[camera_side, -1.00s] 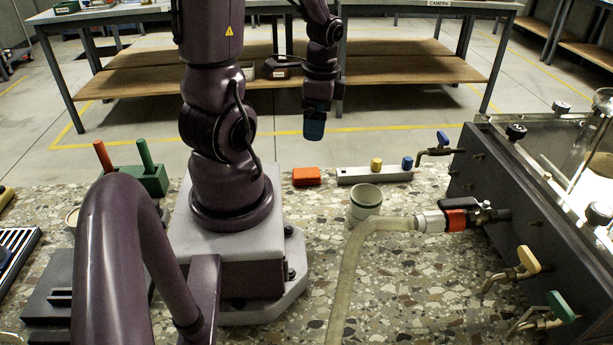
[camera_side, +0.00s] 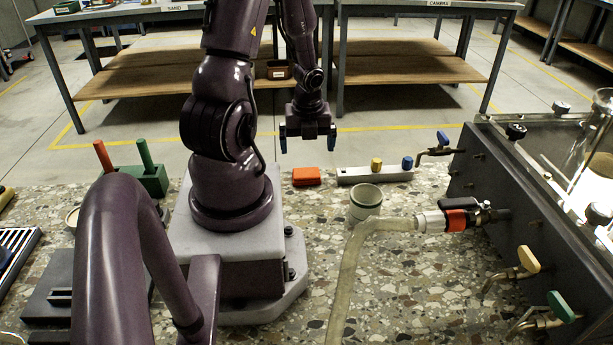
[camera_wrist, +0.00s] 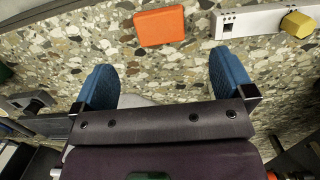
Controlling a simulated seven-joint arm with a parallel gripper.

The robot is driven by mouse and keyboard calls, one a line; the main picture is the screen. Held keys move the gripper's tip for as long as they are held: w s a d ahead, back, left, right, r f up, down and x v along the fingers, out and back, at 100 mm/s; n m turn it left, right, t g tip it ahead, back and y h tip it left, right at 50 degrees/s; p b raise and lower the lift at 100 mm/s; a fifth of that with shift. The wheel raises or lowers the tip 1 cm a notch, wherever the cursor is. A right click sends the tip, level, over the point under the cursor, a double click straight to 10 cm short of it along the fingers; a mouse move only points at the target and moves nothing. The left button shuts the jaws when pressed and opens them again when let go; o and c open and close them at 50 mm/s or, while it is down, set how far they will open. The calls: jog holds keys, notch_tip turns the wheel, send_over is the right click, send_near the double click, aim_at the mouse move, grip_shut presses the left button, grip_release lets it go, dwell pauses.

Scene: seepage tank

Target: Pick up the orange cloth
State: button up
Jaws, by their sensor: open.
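The orange cloth (camera_side: 306,176) is a small folded block lying flat on the speckled worktop near its far edge, just right of my arm's base. In the wrist view the orange cloth (camera_wrist: 160,27) lies ahead of the fingertips, between their lines. My gripper (camera_side: 308,142) hangs above and beyond the cloth in the side view, pointing down. Its two blue fingers are wide apart with nothing between them; they also show in the wrist view (camera_wrist: 164,80). My gripper does not touch the cloth.
A grey rail (camera_side: 374,175) with a yellow knob (camera_side: 376,164) and a blue knob (camera_side: 407,163) lies right of the cloth. A pale cup (camera_side: 366,200) and a hose (camera_side: 350,270) are nearer. A green block (camera_side: 150,180) stands left. The tank (camera_side: 530,200) is at right.

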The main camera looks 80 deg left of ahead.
aim_at(306, 172)
jog(key=shift+a+f, duration=0.2)
jog(key=shift+f, duration=2.05)
jog(key=shift+a+f, duration=0.2)
jog(key=shift+f, duration=2)
jog(key=shift+c, duration=0.2)
jog(key=c, duration=0.9)
